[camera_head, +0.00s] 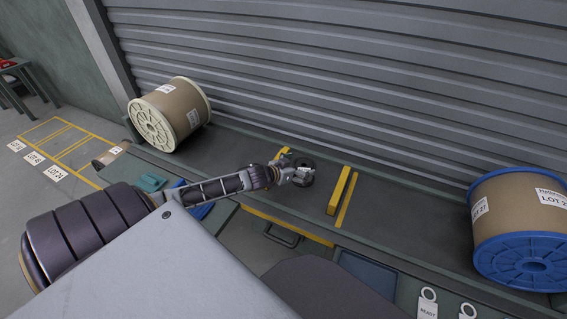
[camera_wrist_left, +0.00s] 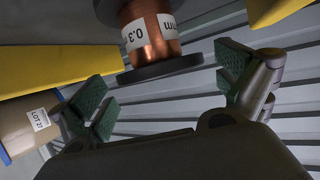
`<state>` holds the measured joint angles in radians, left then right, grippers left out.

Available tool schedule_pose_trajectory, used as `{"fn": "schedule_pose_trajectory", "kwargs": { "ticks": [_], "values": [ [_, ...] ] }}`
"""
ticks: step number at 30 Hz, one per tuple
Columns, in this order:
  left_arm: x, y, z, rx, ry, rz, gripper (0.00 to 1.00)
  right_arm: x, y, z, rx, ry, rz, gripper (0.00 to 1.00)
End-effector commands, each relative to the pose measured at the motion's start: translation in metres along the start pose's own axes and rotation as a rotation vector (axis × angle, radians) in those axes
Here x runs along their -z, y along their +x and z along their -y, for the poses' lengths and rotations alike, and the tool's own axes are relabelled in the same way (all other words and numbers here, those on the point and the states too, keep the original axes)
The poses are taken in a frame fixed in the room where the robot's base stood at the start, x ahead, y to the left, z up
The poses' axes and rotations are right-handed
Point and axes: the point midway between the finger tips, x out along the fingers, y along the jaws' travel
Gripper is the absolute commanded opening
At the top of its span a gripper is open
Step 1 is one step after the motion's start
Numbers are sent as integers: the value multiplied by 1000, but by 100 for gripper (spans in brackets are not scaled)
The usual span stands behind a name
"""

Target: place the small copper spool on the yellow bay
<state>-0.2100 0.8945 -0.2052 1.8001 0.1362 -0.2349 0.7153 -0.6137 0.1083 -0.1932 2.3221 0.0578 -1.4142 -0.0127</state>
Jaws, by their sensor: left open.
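The small copper spool (camera_wrist_left: 152,38) has copper wire, black flanges and a white label reading 0.3. In the left wrist view it is at the top centre, its upper end cut off. In the head view its dark round flange (camera_head: 308,179) shows, partly covered by my left gripper (camera_head: 301,174). The yellow bay shows as yellow bars (camera_head: 339,190) on the grey bench, and the spool is between them. In the left wrist view my left gripper's green pads (camera_wrist_left: 168,82) are spread wide, apart from the spool on both sides, with nothing held. My right gripper is not in view.
A large cream-flanged spool (camera_head: 168,114) stands at the back left and a large blue-flanged one (camera_head: 520,230) at the right. A ribbed grey shutter (camera_head: 360,80) rises behind the bench. Bench surface (camera_head: 410,212) right of the yellow bar is clear.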

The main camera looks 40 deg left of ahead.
Motion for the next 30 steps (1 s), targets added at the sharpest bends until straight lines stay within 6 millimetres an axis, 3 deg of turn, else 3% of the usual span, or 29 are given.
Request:
{"fn": "schedule_pose_trajectory", "kwargs": {
  "ticks": [17, 30],
  "values": [
    [0, -36, 0, 0, -1, 1, 100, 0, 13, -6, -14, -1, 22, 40],
    [0, -63, 0, 0, -1, 1, 100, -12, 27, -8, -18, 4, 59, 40]
  ]
}}
